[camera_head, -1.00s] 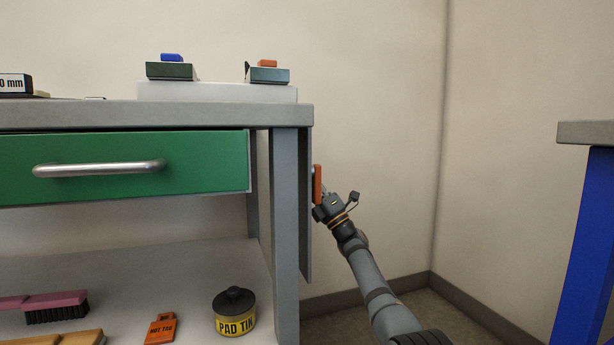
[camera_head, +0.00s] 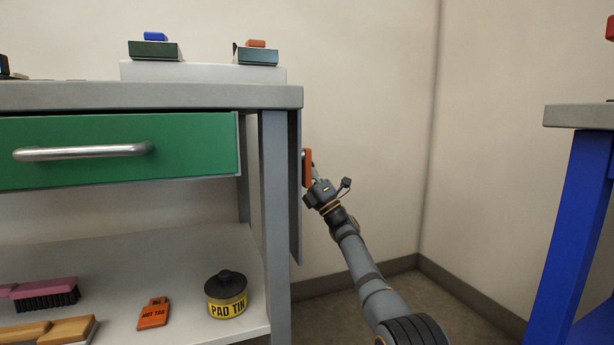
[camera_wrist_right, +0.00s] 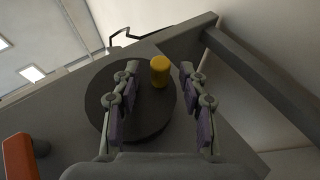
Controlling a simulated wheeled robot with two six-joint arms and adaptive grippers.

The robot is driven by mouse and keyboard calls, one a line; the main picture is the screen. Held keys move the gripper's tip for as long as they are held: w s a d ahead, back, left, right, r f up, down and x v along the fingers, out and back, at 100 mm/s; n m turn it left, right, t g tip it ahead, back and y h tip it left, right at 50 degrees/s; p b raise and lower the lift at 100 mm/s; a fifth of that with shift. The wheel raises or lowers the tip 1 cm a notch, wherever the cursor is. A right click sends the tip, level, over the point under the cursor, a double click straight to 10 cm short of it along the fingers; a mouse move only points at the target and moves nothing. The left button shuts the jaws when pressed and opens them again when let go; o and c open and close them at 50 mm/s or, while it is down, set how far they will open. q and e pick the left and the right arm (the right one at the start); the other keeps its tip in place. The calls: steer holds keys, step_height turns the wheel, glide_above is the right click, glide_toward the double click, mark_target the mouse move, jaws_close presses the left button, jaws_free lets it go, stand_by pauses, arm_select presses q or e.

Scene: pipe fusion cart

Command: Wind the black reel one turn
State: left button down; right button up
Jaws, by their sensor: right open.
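The black reel (camera_wrist_right: 146,122) is a dark round disc on the cart's grey side panel (camera_head: 295,190), seen in the right wrist view. A yellow knob (camera_wrist_right: 159,70) stands near its rim. My right gripper (camera_wrist_right: 160,76) is open, with one finger on each side of the knob and visible gaps between. In the head view my right gripper (camera_head: 314,175) is beside the panel's outer face, and the reel cannot be made out. My left gripper is not in view.
An orange handle-like piece (camera_wrist_right: 20,157) is on the same panel, and shows in the head view (camera_head: 307,168). The cart has a green drawer (camera_head: 110,155) and a lower shelf with a pad tin (camera_head: 226,296). A blue-legged table (camera_head: 572,225) stands right.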

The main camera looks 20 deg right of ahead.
steer(key=v, duration=1.1)
steer(key=shift+s+f, duration=0.15)
